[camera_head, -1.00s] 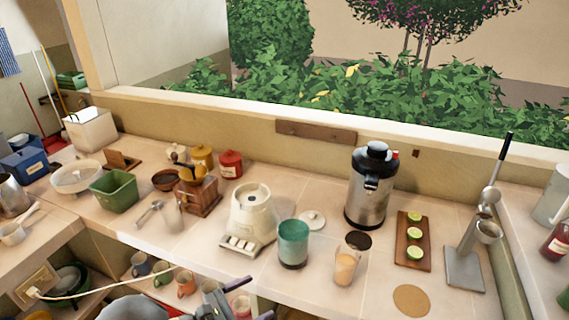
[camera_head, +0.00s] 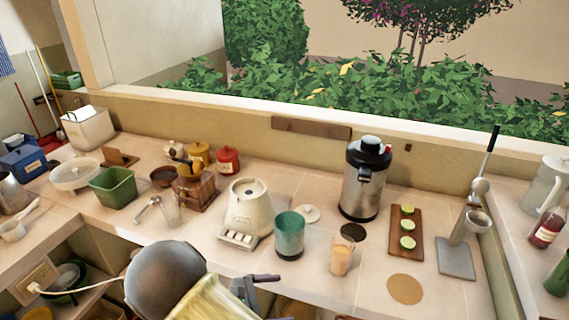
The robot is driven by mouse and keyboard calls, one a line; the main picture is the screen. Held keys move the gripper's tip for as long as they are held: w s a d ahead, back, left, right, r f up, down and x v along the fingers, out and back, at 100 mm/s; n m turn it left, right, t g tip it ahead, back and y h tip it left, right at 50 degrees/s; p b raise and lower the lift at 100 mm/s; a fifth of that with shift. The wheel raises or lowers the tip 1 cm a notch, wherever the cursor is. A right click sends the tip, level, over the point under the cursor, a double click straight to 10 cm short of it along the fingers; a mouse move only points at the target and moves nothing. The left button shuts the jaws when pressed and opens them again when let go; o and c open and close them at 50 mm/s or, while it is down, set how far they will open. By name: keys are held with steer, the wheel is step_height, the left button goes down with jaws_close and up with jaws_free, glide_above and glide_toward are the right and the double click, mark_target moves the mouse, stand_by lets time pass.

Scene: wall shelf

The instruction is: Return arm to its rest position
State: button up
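My arm shows at the bottom of the head view, below the counter's front edge. It has a large grey rounded link (camera_head: 165,280) and a pale yellow link beside it. My gripper (camera_head: 264,281) is just right of these links, partly cut off by the bottom edge. One dark purple-tipped finger shows; the rest is hidden or out of view, so I cannot tell whether it is open. I see no object held in it.
Along the counter's front stand the white blender base (camera_head: 245,210), a teal cup (camera_head: 289,235) and a glass (camera_head: 341,256). A steel dispenser (camera_head: 365,180), lime board (camera_head: 406,232) and citrus press (camera_head: 458,252) stand to the right. A green bin (camera_head: 114,187) is at left.

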steer(key=s+d+r+m+g+y, duration=0.1)
steer(key=s+d+r+m+y, duration=0.2)
steer(key=m, duration=0.7)
steer(key=s+d+r+m+g+y, duration=0.1)
steer(key=s+d+r+m+y, duration=0.2)
steer(key=d+r+m+y, duration=0.4)
steer(key=d+m+y, duration=0.3)
steer(key=d+y, duration=0.1)
steer(key=d, duration=0.3)
steer(key=shift+m, duration=0.4)
steer(key=shift+s+d, duration=0.1)
